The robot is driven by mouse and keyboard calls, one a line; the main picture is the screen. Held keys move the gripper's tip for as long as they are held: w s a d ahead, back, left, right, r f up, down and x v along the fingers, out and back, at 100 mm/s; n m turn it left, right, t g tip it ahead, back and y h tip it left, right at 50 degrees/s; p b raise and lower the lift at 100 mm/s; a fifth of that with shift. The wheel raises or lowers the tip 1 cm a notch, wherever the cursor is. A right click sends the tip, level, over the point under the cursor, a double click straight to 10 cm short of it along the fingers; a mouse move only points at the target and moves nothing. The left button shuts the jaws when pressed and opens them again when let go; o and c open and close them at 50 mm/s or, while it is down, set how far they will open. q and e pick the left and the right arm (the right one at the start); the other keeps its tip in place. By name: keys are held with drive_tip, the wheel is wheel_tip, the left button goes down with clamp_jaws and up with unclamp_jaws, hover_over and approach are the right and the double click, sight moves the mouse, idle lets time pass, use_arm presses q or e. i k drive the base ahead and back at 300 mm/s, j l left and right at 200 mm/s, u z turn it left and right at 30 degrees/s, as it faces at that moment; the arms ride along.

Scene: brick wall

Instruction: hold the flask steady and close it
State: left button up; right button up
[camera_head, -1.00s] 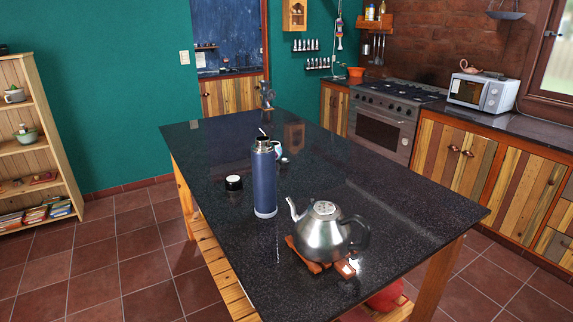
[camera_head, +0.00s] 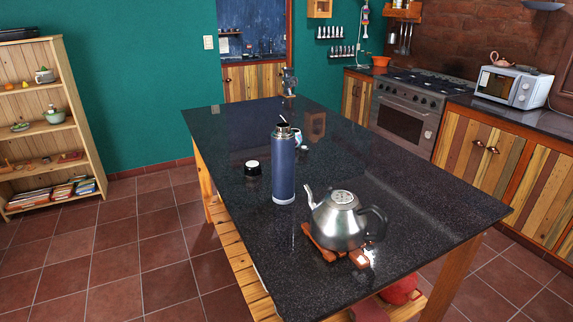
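A tall dark blue flask (camera_head: 283,168) stands upright on the black stone table (camera_head: 400,187). Its top shows a bare metallic neck. A small black cap with a light top (camera_head: 252,168) sits on the table to the left of the flask, apart from it. Neither of my grippers shows in the head view.
A steel kettle (camera_head: 338,222) rests on a wooden trivet (camera_head: 322,246) to the right and in front of the flask. A small light cup (camera_head: 297,135) stands behind the flask. The table's right side is clear. A wooden shelf (camera_head: 88,130) stands at the left wall.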

sight(283, 140)
drive_tip(key=z, duration=0.3)
drive_tip(key=i+j+z, duration=0.15)
drive_tip(key=j+z, duration=0.15)
drive_tip(key=z, duration=0.15)
drive_tip(key=i+j+z, duration=0.1)
drive_tip(key=j+z, duration=0.55)
drive_tip(key=z, duration=0.2)
drive_tip(key=j+z, duration=0.5)
drive_tip(key=j, duration=0.3)
drive_tip(key=k+j, duration=0.1)
drive_tip(key=j, duration=0.35)
drive_tip(key=k+j+z, duration=0.15)
drive_tip(key=j, duration=0.65)
drive_tip(key=k+j+z, duration=0.15)
drive_tip(key=j, duration=0.3)
drive_tip(key=k+j+z, duration=0.1)
drive_tip(key=j, duration=0.3)
drive_tip(key=k+j, duration=0.1)
drive_tip(key=j, duration=0.3)
drive_tip(key=k+j, duration=0.1)
drive_tip(key=j, duration=0.25)
drive_tip(key=k+j, duration=0.15)
drive_tip(key=j, duration=0.25)
